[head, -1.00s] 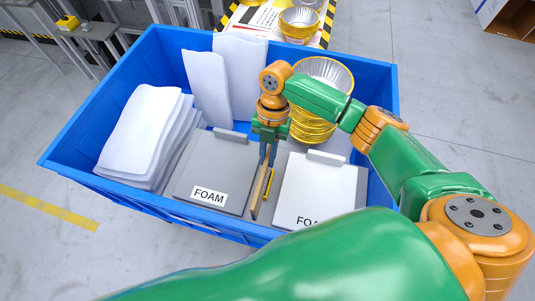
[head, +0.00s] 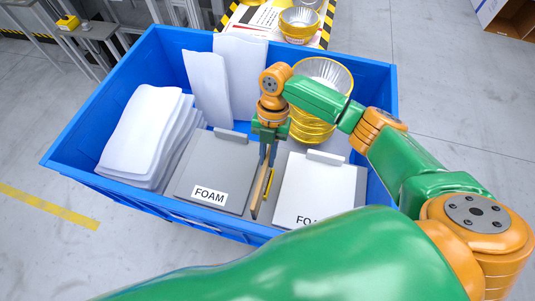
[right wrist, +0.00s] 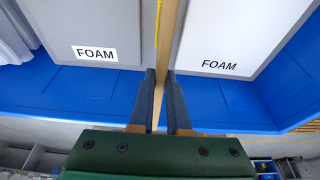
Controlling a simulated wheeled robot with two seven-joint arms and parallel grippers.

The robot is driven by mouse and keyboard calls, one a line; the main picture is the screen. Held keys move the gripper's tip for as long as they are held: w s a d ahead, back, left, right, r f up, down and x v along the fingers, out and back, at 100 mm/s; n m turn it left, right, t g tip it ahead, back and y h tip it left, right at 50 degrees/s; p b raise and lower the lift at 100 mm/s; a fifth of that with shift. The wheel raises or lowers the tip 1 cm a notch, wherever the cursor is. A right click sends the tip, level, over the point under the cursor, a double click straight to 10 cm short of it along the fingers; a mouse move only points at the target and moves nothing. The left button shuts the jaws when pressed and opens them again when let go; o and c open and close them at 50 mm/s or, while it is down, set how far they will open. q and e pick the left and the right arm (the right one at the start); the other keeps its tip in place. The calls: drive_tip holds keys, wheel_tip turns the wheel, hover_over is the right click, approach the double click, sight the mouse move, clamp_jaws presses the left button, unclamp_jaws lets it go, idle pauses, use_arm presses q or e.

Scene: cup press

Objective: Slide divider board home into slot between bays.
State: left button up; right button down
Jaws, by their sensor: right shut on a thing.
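The divider board (head: 259,186) is a thin tan board standing on edge between two bays in the blue crate. My right gripper (head: 267,160) is shut on its upper edge. In the right wrist view the board (right wrist: 168,35) runs between the fingers of the gripper (right wrist: 160,88). A yellow strip (head: 268,186) runs alongside the board; the slot itself is mostly hidden. The left bay holds a grey foam block (head: 215,170), the right bay a white foam block (head: 318,188). I cannot tell how deep the board sits. My left gripper is not in view.
The blue crate (head: 90,113) has high walls around the work. White foam sheets (head: 143,135) stack at its left and two lean at the back (head: 207,88). Foil cups (head: 322,75) stand at the back right. My green arm covers the front right.

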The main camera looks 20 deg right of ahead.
drive_tip(key=shift+f, duration=0.15)
drive_tip(key=shift+f+b, duration=0.3)
drive_tip(key=shift+b, duration=0.05)
drive_tip(key=shift+f+b, duration=1.2)
drive_tip(key=shift+f, duration=0.4)
drive_tip(key=c, duration=0.8)
unclamp_jaws()
drive_tip(key=shift+r, duration=0.1)
drive_tip(key=b+v, duration=0.1)
drive_tip(key=v, duration=0.5)
drive_tip(key=shift+w, duration=0.1)
drive_tip(key=shift+d+r, duration=0.1)
drive_tip(key=shift+r, duration=0.35)
